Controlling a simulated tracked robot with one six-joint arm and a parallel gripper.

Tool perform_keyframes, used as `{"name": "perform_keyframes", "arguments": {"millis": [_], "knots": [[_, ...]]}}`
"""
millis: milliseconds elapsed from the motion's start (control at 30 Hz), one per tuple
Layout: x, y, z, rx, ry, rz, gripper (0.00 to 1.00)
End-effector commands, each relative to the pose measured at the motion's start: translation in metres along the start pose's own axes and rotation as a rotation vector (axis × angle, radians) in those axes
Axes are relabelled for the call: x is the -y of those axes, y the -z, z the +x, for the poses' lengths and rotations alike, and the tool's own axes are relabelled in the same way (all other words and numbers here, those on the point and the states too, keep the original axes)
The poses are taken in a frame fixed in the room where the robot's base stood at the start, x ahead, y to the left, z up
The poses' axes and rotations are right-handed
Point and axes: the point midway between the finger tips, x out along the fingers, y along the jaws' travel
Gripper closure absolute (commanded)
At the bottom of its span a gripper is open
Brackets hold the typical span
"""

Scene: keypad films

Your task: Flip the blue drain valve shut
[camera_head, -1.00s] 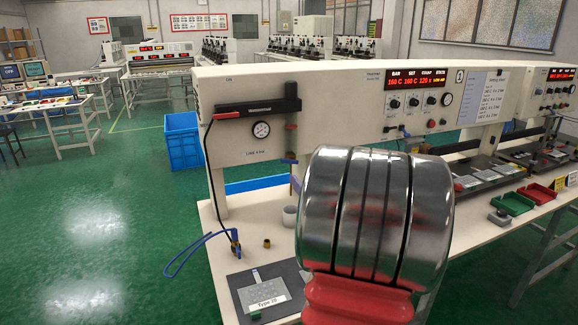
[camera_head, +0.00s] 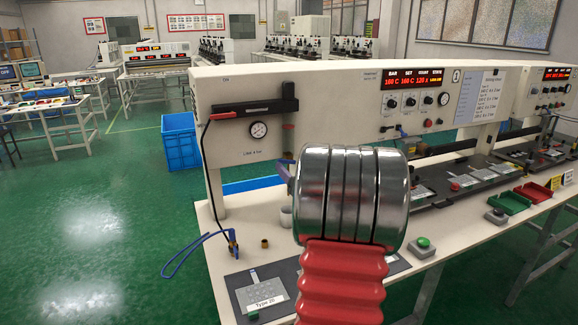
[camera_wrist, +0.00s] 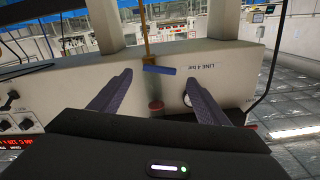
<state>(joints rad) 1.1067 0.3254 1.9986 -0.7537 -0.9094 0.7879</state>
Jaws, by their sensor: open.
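The blue valve lever (camera_wrist: 159,70) shows in the wrist view as a short bar lying crosswise at the end of a thin brass-coloured pipe (camera_wrist: 150,38). In the head view the lever (camera_head: 285,162) is a small blue piece just left of my arm, which hides most of that area. My gripper (camera_wrist: 157,77) is open, its two dark fingers spread on either side of the lever in the wrist view. Nothing is between them in their grip, and I cannot tell how far beyond the tips the lever is. A red part (camera_wrist: 156,107) shows between the fingers, nearer the palm.
The cream machine panel (camera_head: 330,95) runs behind, with a round gauge (camera_head: 258,130). A white cup (camera_head: 286,217), a brass fitting (camera_head: 265,243) and a blue hose (camera_head: 190,248) are on the bench. A keypad plate (camera_head: 262,288) lies in front. My arm covers the middle.

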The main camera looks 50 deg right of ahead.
Motion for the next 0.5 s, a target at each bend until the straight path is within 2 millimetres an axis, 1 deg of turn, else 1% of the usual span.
{"name": "perform_keyframes", "arguments": {"millis": [33,100,200,333,500], "knots": [[0.0,0.0,0.009,0.0,0.001,0.0,0.3],[0.0,-0.001,0.019,0.0,0.001,0.001,0.3],[0.0,-0.001,0.032,0.0,-0.001,0.0,0.3],[0.0,0.0,0.043,0.0,0.0,0.0,0.3],[0.0,0.0,0.048,0.0,-0.001,0.0,0.3]]}}
